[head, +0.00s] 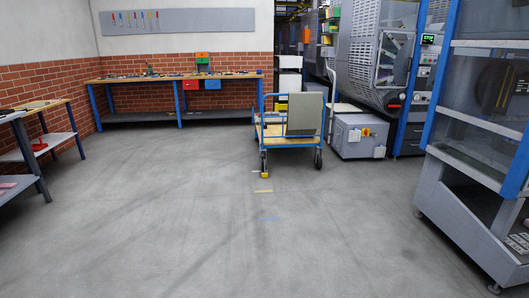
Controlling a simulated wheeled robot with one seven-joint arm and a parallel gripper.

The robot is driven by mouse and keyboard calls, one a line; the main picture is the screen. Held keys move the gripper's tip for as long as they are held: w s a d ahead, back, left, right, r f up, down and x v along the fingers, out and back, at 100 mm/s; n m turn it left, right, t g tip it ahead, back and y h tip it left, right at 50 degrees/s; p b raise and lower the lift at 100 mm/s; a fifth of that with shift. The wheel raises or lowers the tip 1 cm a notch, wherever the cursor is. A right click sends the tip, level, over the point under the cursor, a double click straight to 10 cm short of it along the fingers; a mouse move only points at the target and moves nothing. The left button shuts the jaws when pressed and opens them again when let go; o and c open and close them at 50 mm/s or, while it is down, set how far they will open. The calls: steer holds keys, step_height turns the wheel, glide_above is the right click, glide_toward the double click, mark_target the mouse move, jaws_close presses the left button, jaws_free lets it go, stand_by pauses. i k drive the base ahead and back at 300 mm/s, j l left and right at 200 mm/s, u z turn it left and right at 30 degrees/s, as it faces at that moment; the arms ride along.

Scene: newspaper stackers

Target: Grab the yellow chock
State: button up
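A small yellow chock (265,175) sits on the floor at the front left wheel of a blue-framed cart (290,141), near the middle of the head view. It looks close against the wheel, but it is too small to tell whether they touch. My gripper is not in view.
The grey floor (200,240) before the cart is clear, with flat yellow and blue marks. A workbench (175,79) stands along the back wall, another bench (40,130) at the left. Machines (375,60) stand behind the cart, and a glazed cabinet (480,130) at the right.

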mark_target(263, 174)
steer(key=i+u, duration=0.3)
steer(key=i, duration=5)
steer(key=i+j+z, duration=0.15)
steer(key=i, duration=0.4)
steer(key=i+j+z, duration=0.1)
steer(key=i, duration=0.5)
steer(key=i+j+z, duration=0.15)
steer(key=i, duration=0.4)
steer(key=i+j+z, duration=0.5)
steer(key=i, duration=0.2)
